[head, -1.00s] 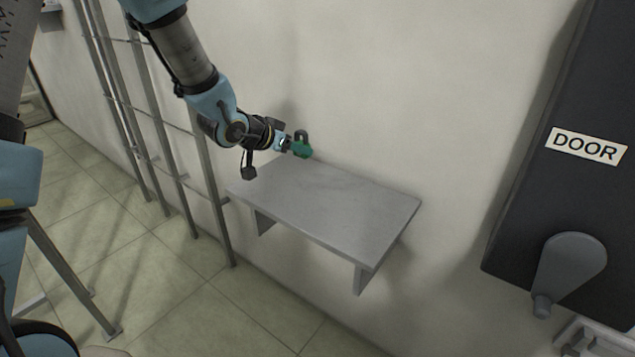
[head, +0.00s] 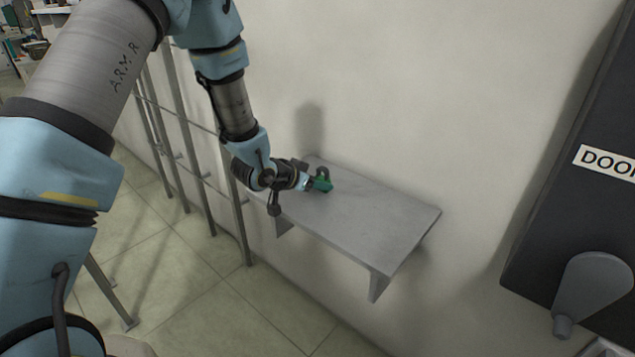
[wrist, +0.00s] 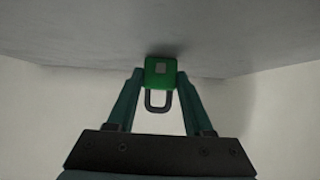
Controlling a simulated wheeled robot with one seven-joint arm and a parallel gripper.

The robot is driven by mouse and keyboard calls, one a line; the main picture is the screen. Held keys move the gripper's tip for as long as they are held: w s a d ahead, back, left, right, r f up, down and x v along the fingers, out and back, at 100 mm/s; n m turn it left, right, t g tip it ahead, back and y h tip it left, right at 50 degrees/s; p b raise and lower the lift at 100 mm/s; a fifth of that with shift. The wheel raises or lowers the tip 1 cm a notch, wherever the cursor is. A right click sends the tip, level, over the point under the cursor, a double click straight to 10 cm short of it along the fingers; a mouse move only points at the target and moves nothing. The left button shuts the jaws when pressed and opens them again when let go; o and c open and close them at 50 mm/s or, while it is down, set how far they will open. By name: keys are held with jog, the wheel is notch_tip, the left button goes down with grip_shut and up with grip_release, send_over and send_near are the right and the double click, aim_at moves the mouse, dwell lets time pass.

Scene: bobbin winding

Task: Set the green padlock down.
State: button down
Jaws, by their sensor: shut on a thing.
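The shelf surface (wrist: 165,30) fills the top of that view, close to the padlock. I cannot tell whether they touch.
The rest of the shelf top is bare. A metal rack (head: 190,150) stands to the left of the shelf. The pale wall is behind the shelf.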

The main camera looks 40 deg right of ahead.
jog(key=shift+c, duration=1.5)
grip_release()
jog(key=shift+f, duration=0.1)
jog(key=shift+r, duration=0.25)
jog(key=b+v, duration=0.1)
jog(key=v, duration=1.1)
jog(key=shift+a, duration=0.1)
